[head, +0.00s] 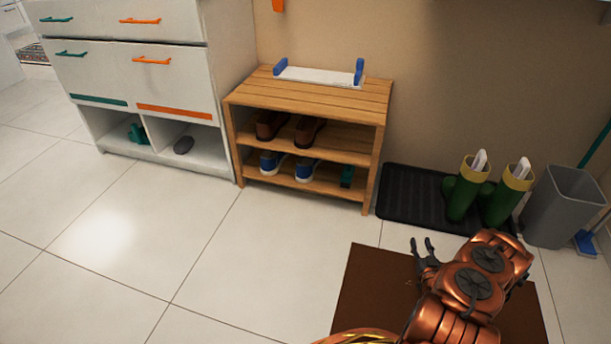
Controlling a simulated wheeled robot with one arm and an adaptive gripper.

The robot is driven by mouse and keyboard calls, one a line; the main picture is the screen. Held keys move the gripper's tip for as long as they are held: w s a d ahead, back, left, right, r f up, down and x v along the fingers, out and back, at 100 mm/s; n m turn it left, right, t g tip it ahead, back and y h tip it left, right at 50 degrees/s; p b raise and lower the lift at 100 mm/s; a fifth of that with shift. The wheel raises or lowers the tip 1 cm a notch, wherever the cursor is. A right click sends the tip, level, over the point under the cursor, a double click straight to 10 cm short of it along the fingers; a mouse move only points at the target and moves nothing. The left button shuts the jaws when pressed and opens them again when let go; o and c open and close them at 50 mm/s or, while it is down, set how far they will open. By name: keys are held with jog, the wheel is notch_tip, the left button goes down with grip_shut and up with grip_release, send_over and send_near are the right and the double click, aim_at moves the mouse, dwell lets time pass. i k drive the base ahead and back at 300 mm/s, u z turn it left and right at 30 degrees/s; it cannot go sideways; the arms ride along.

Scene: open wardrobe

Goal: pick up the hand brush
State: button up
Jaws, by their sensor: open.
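I cannot tell for sure which thing is the hand brush. A small dark teal object (347,176) stands at the right end of the bottom shelf of the wooden rack, beside blue shoes; it may be the brush, but it is too small to be certain. Another green object (138,133) and a dark grey rounded object (184,145) lie in the cabinet's low open compartments. My gripper (421,244) is open and empty at lower right, apart from all of these, over or near the brown mat.
The wooden rack (310,95) holds brown shoes and blue shoes (305,168). A white tray with blue ends (318,76) sits on top. Green boots (466,190) stand on a black mat (410,200), beside a grey bin (562,205). A brown mat (368,290) lies below. Open floor is at left.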

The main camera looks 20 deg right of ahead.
aim_at(349, 171)
jog(key=u, duration=1.35)
jog(key=i, duration=1.5)
jog(key=z, duration=1.85)
jog(key=i, duration=0.5)
